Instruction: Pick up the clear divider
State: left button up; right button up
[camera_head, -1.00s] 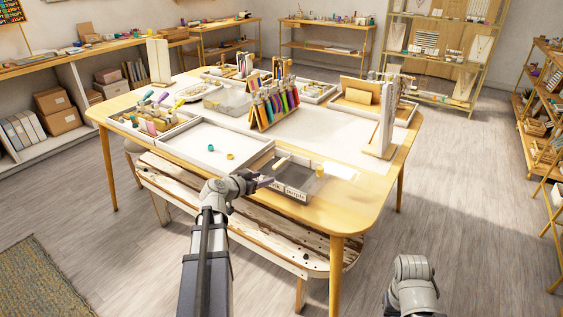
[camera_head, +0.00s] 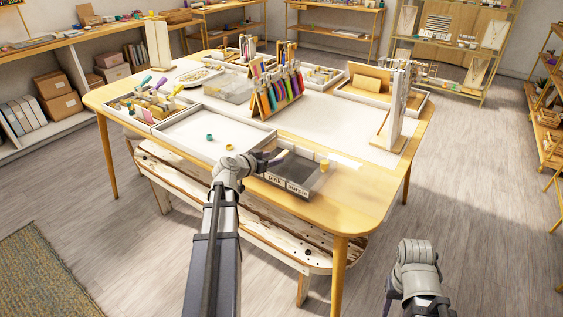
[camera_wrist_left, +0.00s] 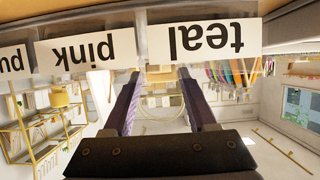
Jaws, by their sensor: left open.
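A clear-walled divider box (camera_head: 322,177) with a dark floor stands at the table's near edge. Its front carries white word labels; "pink" and "purple" show in the head view. In the left wrist view the labels appear upside down, with "teal" (camera_wrist_left: 205,37) and "pink" (camera_wrist_left: 86,49) on the clear wall (camera_wrist_left: 150,45). My left gripper (camera_head: 272,157) is open and empty at the box's left end. In the wrist view its two fingers (camera_wrist_left: 157,82) reach toward the labelled wall; contact cannot be told. My right arm (camera_head: 416,268) hangs low at the right, its fingers mostly hidden.
A white tray (camera_head: 190,142) with small teal and yellow pieces lies left of the box. A rack of coloured tags (camera_head: 272,92) stands behind, and a white upright display (camera_head: 390,112) stands to the right. The table (camera_head: 352,200) is bare right of the box.

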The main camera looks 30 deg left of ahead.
aim_at(281, 155)
pick_arm(q)
jog(key=shift+d+b+x, duration=0.15)
jog(key=shift+b+x, duration=0.35)
jog(key=shift+x, duration=0.85)
jog(key=shift+d+b+x, duration=0.2)
jog(key=shift+b+x, duration=0.25)
jog(key=shift+x, duration=0.9)
jog(key=shift+s, duration=0.1)
jog(key=shift+c, duration=0.3)
grip_shut()
